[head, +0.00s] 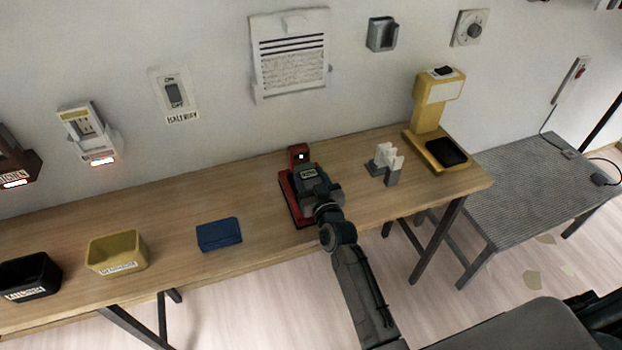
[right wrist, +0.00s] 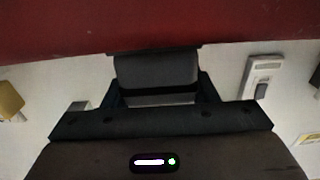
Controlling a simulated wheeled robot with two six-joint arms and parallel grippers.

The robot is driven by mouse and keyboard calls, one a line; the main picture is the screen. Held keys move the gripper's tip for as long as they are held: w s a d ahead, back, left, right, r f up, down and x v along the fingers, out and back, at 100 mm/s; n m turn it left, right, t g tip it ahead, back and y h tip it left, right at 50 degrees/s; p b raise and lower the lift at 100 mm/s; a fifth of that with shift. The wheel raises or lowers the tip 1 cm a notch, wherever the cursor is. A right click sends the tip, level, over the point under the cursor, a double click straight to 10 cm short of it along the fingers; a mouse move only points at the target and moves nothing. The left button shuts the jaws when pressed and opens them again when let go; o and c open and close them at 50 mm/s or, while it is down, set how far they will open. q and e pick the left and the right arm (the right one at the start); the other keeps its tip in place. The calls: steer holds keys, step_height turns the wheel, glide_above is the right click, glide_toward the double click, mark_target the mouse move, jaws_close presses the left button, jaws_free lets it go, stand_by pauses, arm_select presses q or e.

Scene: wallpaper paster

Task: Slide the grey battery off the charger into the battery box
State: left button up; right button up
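The red charger (head: 290,200) stands on the workbench near the middle of the head view. My right gripper (head: 308,178) is over it and hides most of it, including the battery. In the right wrist view the charger's red body (right wrist: 150,22) fills the top. The grey battery (right wrist: 156,70) is just below it, still against the red body as far as I can see. My right gripper's fingers (right wrist: 158,92) lie close along both sides of the battery, with no clear gap. A yellow open box (head: 118,252) with an unreadable label stands at the left. My left gripper is not in view.
A black labelled bin (head: 30,277) is at the far left of the workbench (head: 180,235). A blue block (head: 219,234) lies between the yellow box and the charger. A white and grey holder (head: 385,163) and a yellow stand (head: 430,125) are at the right.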

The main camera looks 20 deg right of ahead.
steer(key=c, duration=0.3)
steer(key=o, duration=0.4)
steer(key=c, duration=0.5)
steer(key=shift+s+d+b, duration=0.1)
steer(key=shift+s+b, duration=0.8)
steer(key=shift+s, duration=2.85)
steer(key=shift+s+b, duration=0.35)
steer(key=shift+s, duration=0.8)
steer(key=s+b, duration=0.1)
steer(key=s, duration=0.3)
steer(key=shift+d+b, duration=0.15)
steer(key=shift+b, duration=0.2)
steer(key=shift+r, duration=0.1)
